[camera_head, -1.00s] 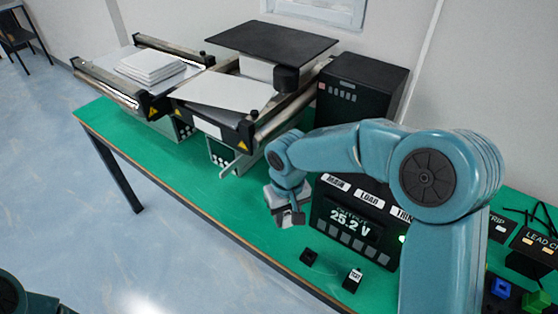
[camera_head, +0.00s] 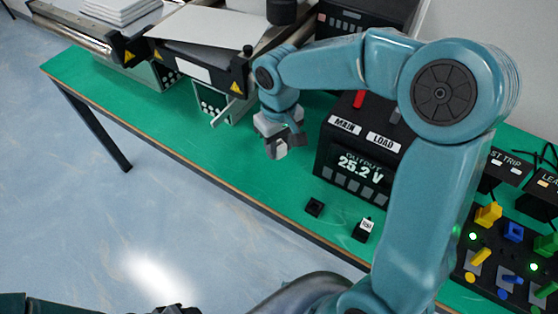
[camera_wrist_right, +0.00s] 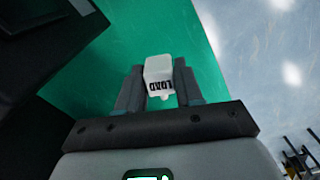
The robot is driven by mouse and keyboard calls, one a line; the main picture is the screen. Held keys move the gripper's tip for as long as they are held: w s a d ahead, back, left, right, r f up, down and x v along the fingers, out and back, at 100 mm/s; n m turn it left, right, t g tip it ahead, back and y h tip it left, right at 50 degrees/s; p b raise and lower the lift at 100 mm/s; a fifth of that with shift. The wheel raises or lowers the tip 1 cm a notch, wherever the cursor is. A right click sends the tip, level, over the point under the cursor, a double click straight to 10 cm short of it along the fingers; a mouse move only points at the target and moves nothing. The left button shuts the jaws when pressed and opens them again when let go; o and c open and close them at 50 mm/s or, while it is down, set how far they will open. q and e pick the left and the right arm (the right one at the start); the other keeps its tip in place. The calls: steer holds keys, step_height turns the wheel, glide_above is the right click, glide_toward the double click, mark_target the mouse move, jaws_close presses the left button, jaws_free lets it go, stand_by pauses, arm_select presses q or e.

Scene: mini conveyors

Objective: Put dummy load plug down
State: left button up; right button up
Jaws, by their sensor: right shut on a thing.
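The dummy load plug (camera_wrist_right: 159,70) is a small white block with a LOAD label. In the right wrist view it sits between the two dark fingers of my right gripper (camera_wrist_right: 159,88), which is shut on it. Whether the plug touches the table is unclear. My left arm (camera_head: 50,304) shows only at the bottom left edge; its finger state is not clear.
A power supply box (camera_head: 350,165) reading 25.2 V stands right of the gripper. A black block (camera_head: 314,207) and a TEST plug (camera_head: 362,230) are in front. Conveyors (camera_head: 200,55) stand behind left. A switch panel (camera_head: 497,265) is at right. Green table (camera_head: 225,165) is free to the left.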

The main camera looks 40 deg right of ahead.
step_height(320, 180, down, 6)
steer(key=shift+s+d+r, duration=0.15)
steer(key=shift+f, duration=0.35)
step_height(320, 180, down, 4)
steer(key=shift+r, duration=0.2)
steer(key=shift+w+f, duration=0.2)
steer(key=shift+f, duration=0.15)
steer(key=shift+s, duration=0.15)
steer(key=shift+f+b, duration=0.1)
steer(key=shift+b, duration=0.25)
steer(key=o, duration=1)
